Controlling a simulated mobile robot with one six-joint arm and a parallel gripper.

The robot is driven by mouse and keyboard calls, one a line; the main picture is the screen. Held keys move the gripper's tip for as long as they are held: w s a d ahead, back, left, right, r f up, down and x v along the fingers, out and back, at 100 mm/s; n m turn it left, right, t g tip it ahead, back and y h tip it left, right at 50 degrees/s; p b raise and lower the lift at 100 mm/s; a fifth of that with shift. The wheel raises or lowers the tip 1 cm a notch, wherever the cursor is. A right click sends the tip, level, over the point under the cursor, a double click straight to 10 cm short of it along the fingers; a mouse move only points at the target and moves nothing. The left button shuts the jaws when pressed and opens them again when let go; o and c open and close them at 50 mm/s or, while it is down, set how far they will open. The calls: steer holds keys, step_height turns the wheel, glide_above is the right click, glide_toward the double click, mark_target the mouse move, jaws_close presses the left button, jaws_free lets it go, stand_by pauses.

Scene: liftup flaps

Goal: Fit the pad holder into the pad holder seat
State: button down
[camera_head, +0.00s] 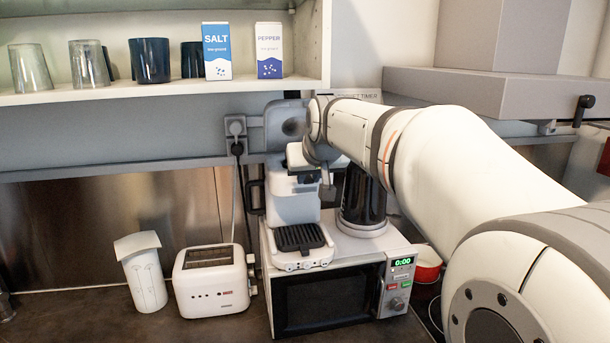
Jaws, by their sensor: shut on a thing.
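The white coffee machine (292,205) stands on top of the microwave, its rounded lid (285,122) raised at the back. The pad holder seat belongs to the top of this machine; my wrist and the viewing angle hide its opening. My gripper (308,172) is at the machine's upper front, just under my wrist, and only partly visible. It is shut on the pad holder, which is mostly hidden, so I cannot tell its tilt or whether it touches the seat.
The microwave (330,298) carries the machine and a dark cylindrical appliance (362,205) close on the right. A toaster (212,280) and a white container (144,272) stand left. The shelf (150,90) with glasses and boxes overhangs behind. A red bowl (427,265) is right.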

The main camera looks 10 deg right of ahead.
steer(key=c, duration=1.2)
jaws_free()
steer(key=b+v, duration=0.1)
steer(key=v, duration=0.7)
steer(key=shift+b, duration=0.35)
steer(key=shift+w+f, duration=0.1)
